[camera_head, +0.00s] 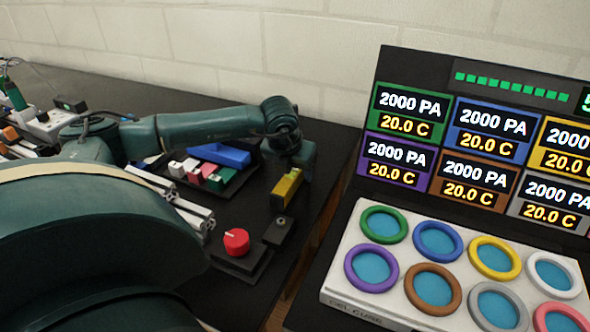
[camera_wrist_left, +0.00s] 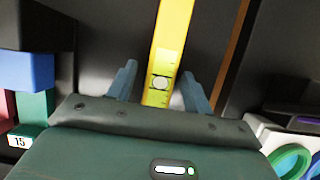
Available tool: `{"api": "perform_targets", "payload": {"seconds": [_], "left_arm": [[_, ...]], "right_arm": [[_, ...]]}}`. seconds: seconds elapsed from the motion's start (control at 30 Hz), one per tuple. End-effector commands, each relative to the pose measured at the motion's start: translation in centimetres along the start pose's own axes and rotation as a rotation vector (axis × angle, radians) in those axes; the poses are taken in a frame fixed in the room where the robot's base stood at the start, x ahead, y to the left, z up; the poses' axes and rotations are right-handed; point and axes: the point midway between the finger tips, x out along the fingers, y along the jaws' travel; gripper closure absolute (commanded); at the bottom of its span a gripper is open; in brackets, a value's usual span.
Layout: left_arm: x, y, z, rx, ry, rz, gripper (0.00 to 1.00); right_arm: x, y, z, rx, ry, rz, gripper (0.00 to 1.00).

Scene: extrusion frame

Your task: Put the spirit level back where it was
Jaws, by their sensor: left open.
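The spirit level (camera_head: 287,187) is a yellow bar with a small vial, at the right end of the dark table in the head view. My left gripper (camera_wrist_left: 160,85) is open, with one blue-grey finger on each side of the level and a visible gap on both sides. In the head view my left gripper (camera_head: 293,165) is just above and behind the level, its fingers mostly hidden. My right gripper is not in view.
A red knob (camera_head: 236,241) on a dark base stands in front of the level. A tray holds a blue block (camera_head: 220,155) and several coloured blocks. Pale extrusion bars (camera_head: 190,212) lie to the left. A panel with coloured rings (camera_head: 383,224) stands to the right, across a gap.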

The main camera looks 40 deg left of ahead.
Motion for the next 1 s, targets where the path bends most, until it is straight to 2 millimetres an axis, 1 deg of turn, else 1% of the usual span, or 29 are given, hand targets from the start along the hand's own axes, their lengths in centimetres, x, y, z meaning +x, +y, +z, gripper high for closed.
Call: {"api": "perform_targets", "payload": {"seconds": [0.17, 0.4, 0.53, 0.7, 1.0], "left_arm": [[-3.0, 0.1, 0.1, 0.000, -0.007, 0.000, 0.49], [-8.2, 0.0, 0.1, 0.001, -0.006, -0.001, 0.49], [-10.3, 0.0, 0.1, 0.000, -0.005, -0.001, 0.49], [-11.5, 0.0, 0.0, 0.000, -0.002, 0.000, 0.49], [-11.7, 0.0, 0.0, 0.000, -0.002, 0.000, 0.49]], "right_arm": [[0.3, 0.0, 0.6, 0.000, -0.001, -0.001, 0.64], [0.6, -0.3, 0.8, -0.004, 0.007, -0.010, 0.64], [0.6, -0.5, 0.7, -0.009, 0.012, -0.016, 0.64], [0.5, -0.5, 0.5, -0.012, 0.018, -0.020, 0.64], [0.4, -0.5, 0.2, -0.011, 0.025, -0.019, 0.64]]}}
